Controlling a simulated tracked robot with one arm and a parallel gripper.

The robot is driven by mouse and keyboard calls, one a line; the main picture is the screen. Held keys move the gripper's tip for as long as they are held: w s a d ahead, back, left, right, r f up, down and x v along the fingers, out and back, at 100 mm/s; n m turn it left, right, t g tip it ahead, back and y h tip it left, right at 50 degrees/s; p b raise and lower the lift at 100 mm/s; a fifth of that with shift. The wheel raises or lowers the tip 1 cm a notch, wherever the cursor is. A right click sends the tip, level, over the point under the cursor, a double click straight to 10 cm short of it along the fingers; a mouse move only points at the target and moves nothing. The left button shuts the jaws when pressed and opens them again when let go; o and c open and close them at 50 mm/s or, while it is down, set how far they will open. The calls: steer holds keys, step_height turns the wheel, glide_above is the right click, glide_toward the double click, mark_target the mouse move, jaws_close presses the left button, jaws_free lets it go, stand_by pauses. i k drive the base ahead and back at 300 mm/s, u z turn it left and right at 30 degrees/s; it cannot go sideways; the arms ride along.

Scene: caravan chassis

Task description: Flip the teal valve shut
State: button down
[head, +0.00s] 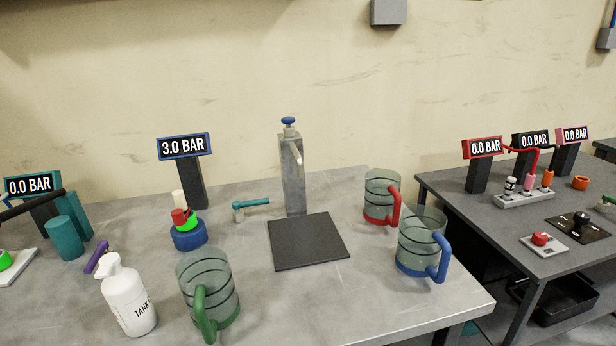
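The teal valve (252,204) sits on the grey table in the head view, left of the black square mat. It has a small pale metal body at its left end and a teal lever lying roughly level, pointing right. Nothing touches the lever. A grey metal tap column (293,175) with a blue knob stands just to its right. A 3.0 BAR display (184,147) with a blue frame stands behind it to the left. My gripper is not in view.
A blue-based stack (188,236) stands left of the valve. A green-handled jug (208,290) and white bottle (128,300) stand in front. Red-handled (381,190) and blue-handled (420,240) jugs stand right of the black mat (308,241). Another table (440,190) is at right.

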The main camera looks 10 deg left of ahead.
mark_target(236, 205)
steer(key=u, duration=0.1)
steer(key=i, duration=1.65)
steer(key=u, duration=0.75)
